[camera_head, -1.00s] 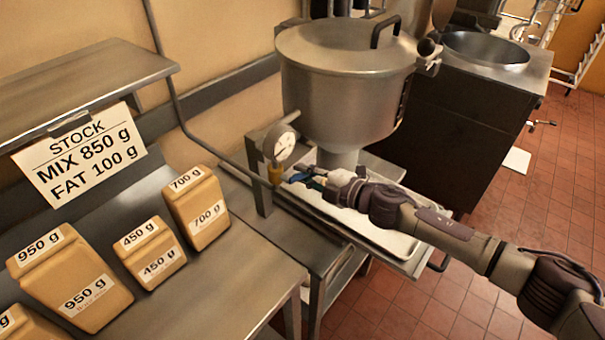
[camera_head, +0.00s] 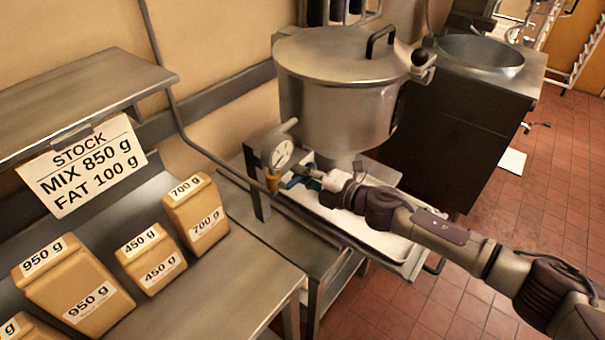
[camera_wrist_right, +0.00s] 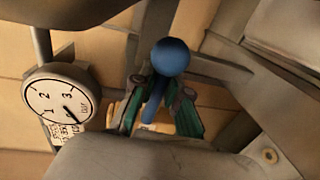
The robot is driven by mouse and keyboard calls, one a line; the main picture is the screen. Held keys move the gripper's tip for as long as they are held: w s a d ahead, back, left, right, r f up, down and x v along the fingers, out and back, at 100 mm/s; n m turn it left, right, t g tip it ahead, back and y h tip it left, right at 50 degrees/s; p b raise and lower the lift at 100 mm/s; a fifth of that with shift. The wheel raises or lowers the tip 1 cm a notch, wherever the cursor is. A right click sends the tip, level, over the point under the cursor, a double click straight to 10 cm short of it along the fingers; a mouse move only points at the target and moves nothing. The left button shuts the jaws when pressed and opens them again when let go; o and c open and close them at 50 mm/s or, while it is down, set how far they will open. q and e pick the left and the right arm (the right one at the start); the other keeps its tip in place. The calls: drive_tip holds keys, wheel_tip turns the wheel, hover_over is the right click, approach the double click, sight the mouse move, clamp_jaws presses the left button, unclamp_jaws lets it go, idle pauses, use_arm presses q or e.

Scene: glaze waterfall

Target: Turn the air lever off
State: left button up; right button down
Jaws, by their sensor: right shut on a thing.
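The air lever (camera_wrist_right: 170,57) is blue with a round knob and a blue stem. In the wrist view it stands between the green-padded fingers of my right gripper (camera_wrist_right: 160,92), which are shut on it. In the head view the blue lever (camera_head: 292,182) shows small below the pressure gauge (camera_head: 281,154), and my right gripper (camera_head: 303,180) reaches it from the right, partly hiding it. The round white gauge also shows at the left of the wrist view (camera_wrist_right: 60,100), its needle pointing to the lower right. My left gripper is not in view.
A lidded steel pot (camera_head: 335,95) stands just behind my right gripper. A pale tray (camera_head: 385,232) lies under my right arm. A steel counter (camera_head: 225,300) at the left holds several labelled tan packs, including a 700 g pack (camera_head: 195,212), below a stock sign (camera_head: 85,165).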

drive_tip(key=c, duration=1.2)
unclamp_jaws()
drive_tip(key=shift+o, duration=0.2)
drive_tip(key=v, duration=1.2)
